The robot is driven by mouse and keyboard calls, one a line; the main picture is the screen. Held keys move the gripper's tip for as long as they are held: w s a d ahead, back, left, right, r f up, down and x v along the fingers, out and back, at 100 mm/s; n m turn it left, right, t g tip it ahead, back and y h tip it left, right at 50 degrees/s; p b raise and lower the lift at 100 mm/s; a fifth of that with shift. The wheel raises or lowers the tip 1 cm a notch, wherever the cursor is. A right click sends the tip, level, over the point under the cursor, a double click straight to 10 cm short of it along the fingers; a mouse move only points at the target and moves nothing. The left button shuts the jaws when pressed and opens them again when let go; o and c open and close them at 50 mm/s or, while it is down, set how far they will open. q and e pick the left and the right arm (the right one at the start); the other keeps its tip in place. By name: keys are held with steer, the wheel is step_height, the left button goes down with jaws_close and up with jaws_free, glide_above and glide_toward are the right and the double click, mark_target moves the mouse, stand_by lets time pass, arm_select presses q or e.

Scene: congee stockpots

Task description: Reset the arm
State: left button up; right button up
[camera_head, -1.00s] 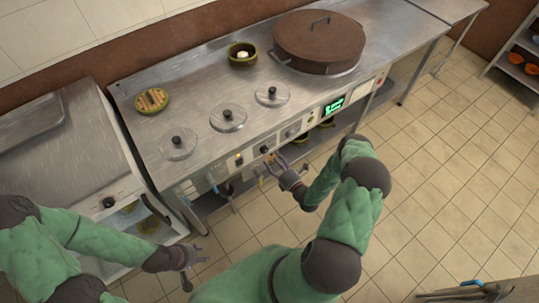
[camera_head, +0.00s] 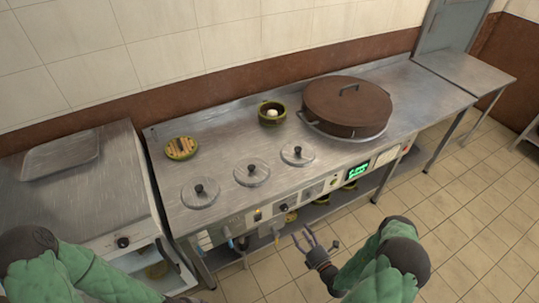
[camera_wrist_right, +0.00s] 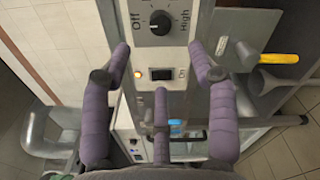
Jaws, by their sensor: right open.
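My right gripper (camera_head: 308,241) is open and empty in front of the counter's control panel (camera_head: 315,190), low over the tiled floor. In the right wrist view, its purple fingers (camera_wrist_right: 160,60) are spread with nothing between them. Beyond them are a black knob (camera_wrist_right: 160,22) marked Off and High and a dark switch (camera_wrist_right: 162,74) beside a small orange light. No contact with the panel shows. My left arm (camera_head: 75,270) comes in at the lower left; its gripper is cut off by the bottom edge.
The steel counter (camera_head: 225,150) holds a large brown-lidded pot (camera_head: 347,103), a small green pot (camera_head: 272,113), a round green-rimmed dish (camera_head: 181,148) and three glass lids (camera_head: 251,172). A glass-fronted unit (camera_head: 100,215) stands at left.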

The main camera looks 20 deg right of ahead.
steer(key=s+a+r+n+g+y, duration=0.1)
steer(key=s+a+n+g+y, duration=0.3)
steer(key=a+n+g+y, duration=0.55)
steer(key=s+a+n+g+y, duration=0.35)
steer(key=a+n, duration=0.35)
steer(key=a, duration=0.7)
steer(key=s+f+n+g+h, duration=0.2)
steer(key=s+n+g+h, duration=0.8)
steer(key=n, duration=0.8)
steer(key=w+n+t, duration=0.1)
steer(key=n, duration=0.2)
steer(key=w+r+n+t, duration=0.1)
steer(key=w+n+t, duration=0.1)
steer(key=n, duration=0.2)
steer(key=w+r+n+t, duration=0.1)
steer(key=w+n+t, duration=0.1)
steer(key=n, duration=0.1)
steer(key=shift+a+r, duration=0.25)
steer(key=shift+a, duration=0.05)
